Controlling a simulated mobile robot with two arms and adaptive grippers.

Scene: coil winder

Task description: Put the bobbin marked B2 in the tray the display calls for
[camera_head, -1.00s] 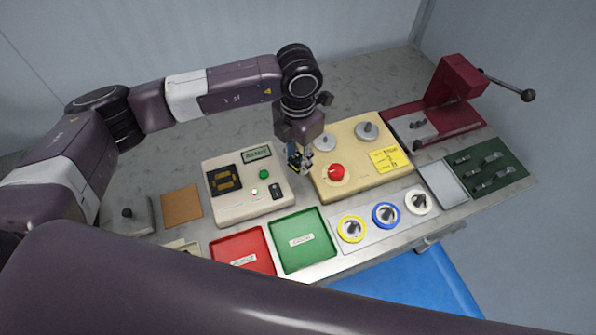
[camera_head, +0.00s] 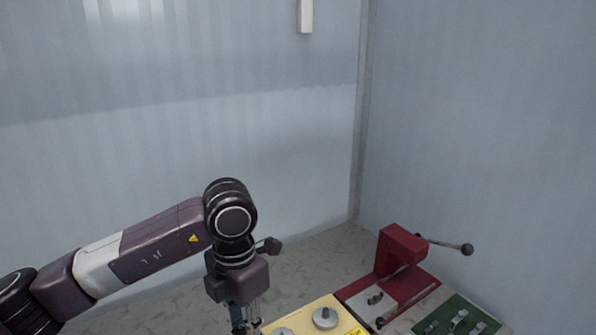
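My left gripper (camera_head: 244,322) points down at the bottom edge of the head view, left of the cream winder box (camera_head: 300,317). Its fingers are small and partly cut off, so I cannot tell whether it is open or shut or holds anything. The bobbins, the trays and the display are outside the present view, so the B2 mark and the display reading cannot be seen. My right gripper is not in view.
A round grey knob-like part (camera_head: 325,317) sits on the cream box. A dark red press (camera_head: 396,255) with a black-knobbed lever (camera_head: 445,244) stands to its right. A green mat (camera_head: 460,322) with grey tools lies at the bottom right. Plain walls rise behind.

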